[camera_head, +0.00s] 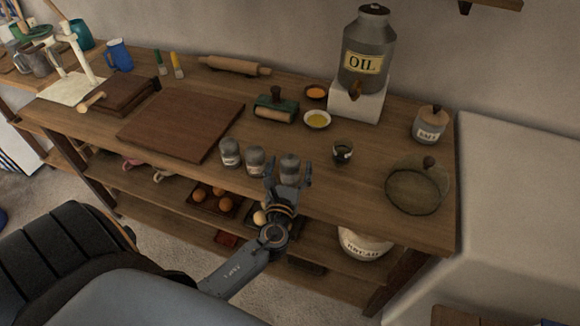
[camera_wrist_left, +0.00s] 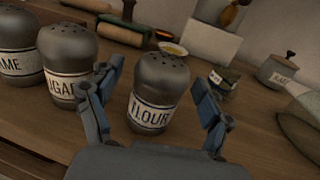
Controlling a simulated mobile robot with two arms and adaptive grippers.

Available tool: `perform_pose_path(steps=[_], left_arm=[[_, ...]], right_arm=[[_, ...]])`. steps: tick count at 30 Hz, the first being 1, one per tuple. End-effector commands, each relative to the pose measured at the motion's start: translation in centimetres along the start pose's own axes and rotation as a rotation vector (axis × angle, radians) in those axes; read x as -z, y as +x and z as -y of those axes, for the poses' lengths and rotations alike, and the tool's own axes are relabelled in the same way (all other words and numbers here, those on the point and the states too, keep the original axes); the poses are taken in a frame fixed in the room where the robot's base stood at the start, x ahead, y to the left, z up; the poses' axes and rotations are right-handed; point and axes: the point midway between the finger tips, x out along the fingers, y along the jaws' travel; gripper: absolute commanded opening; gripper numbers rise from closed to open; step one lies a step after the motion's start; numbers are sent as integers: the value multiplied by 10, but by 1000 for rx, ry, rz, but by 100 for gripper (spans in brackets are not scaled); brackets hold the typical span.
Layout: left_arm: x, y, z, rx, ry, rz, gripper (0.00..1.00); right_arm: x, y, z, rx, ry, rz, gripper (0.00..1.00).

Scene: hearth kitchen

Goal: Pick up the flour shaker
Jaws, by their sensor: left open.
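The flour shaker (camera_head: 290,166) is a grey metal shaker with a domed, pierced top and a white label. It stands upright near the front edge of the wooden table, the rightmost of three similar shakers. In the left wrist view the flour shaker (camera_wrist_left: 158,92) reads "FLOUR" and stands between the fingers. My left gripper (camera_head: 287,178) is open, with its fingers on either side of the shaker. It also shows in the left wrist view (camera_wrist_left: 160,112). I cannot tell whether the fingers touch the shaker. My right gripper is not in view.
The sugar shaker (camera_wrist_left: 68,62) stands close beside the left finger, with another shaker (camera_head: 229,152) further left. The oil dispenser (camera_head: 368,55) and a cutting board (camera_head: 180,124) are further back.

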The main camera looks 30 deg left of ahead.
Motion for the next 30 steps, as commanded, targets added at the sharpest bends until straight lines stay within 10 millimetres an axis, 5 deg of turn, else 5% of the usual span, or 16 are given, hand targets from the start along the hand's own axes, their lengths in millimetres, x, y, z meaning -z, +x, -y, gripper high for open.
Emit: perform_pose_path(steps=[8, 18, 30], left_arm=[[1, 5, 0, 0, 0, -1, 79], [1, 4, 0, 0, 0, -1, 16], [-10, 4, 0, 0, -1, 1, 16]], right_arm=[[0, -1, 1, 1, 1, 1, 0], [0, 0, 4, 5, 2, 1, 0], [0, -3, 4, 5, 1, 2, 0]])
